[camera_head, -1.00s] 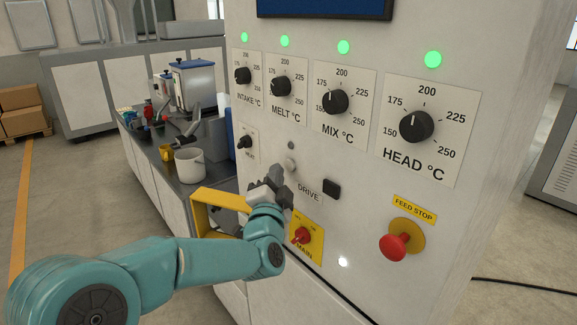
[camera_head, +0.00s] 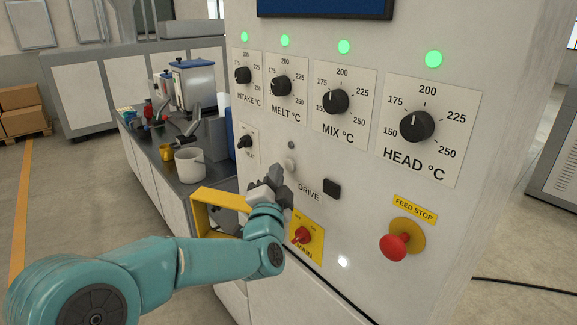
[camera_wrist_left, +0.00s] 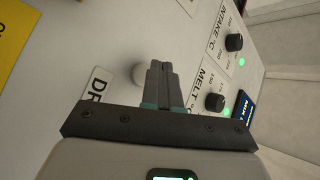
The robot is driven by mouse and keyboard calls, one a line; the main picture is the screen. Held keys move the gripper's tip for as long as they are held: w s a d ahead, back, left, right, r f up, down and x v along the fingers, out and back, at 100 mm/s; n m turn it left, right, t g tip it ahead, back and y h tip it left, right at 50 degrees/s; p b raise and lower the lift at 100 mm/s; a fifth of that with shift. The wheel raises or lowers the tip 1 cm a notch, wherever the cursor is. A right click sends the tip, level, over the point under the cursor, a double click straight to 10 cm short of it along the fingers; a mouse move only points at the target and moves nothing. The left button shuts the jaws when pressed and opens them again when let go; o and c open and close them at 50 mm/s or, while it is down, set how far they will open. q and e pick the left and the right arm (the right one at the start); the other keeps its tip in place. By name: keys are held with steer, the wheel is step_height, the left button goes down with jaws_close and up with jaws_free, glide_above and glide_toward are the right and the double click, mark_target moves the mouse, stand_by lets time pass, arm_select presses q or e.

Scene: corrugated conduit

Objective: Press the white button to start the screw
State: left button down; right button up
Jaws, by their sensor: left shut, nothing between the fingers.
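The white button (camera_head: 290,164) sticks out of the machine's front panel, just above and left of the DRIVE label (camera_head: 308,190). My left gripper (camera_head: 277,169) is shut and empty, just below and left of the button in the head view. In the left wrist view the white button (camera_wrist_left: 138,75) shows beside the closed fingertips (camera_wrist_left: 161,66). Whether they touch the button or panel I cannot tell. A small dark lamp (camera_head: 291,145) sits above the button. My right gripper is not in view.
The black DRIVE button (camera_head: 332,188), the red MAIN switch (camera_head: 302,236) and the red FEED STOP button (camera_head: 393,247) are on the same panel nearby. Several dials run above, under lit green lamps. A yellow bracket (camera_head: 212,206) and a cluttered bench (camera_head: 150,150) stand to the left.

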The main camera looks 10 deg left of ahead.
arm_select(q)
steer(key=shift+w+d, duration=0.1)
stand_by(0.6)
steer(key=shift+w+d, duration=0.2)
steer(key=shift+w, duration=0.05)
steer(key=shift+w+d, duration=0.2)
steer(key=shift+w, duration=0.05)
stand_by(0.6)
stand_by(0.4)
steer(key=shift+s+a+b, duration=0.5)
steer(key=shift+s+b, duration=0.05)
steer(key=shift+s, duration=0.05)
